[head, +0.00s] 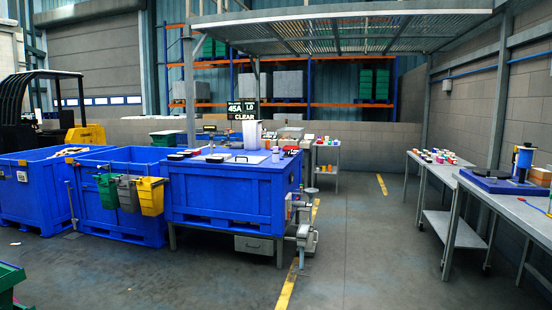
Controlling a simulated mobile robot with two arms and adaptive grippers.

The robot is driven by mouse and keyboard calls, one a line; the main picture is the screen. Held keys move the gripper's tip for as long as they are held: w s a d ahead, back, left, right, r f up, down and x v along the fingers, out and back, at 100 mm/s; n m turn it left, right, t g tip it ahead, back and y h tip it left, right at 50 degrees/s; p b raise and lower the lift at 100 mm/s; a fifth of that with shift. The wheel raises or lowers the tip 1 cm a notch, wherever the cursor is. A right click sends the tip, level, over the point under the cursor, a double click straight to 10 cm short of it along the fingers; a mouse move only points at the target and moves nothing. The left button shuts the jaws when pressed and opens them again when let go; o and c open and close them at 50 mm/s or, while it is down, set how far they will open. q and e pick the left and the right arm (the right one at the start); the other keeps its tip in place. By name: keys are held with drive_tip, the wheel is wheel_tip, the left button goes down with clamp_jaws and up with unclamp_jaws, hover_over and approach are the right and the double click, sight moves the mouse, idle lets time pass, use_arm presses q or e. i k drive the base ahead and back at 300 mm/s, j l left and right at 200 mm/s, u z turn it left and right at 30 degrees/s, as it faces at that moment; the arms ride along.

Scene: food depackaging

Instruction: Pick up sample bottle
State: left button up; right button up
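Several small coloured containers (440,156) stand on a metal table at the right; they are too small to tell whether one is the sample bottle. More small coloured items (325,140) stand on a cart at the back centre. On the blue worktop in the middle are a pale upright container (252,134), a small orange item (275,142) and dark flat items (216,158). I cannot tell which thing is the sample bottle. Neither of my grippers is in view.
A blue bin station (225,200) stands at centre left, with open blue bins (30,195) beside it and small green, grey and yellow bins (151,196) hung on them. Metal tables (520,215) line the right wall. The floor (370,240) between is clear.

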sight(275, 154)
drive_tip(key=z, duration=0.25)
drive_tip(key=i+z, duration=0.15)
drive_tip(key=i, duration=3.2)
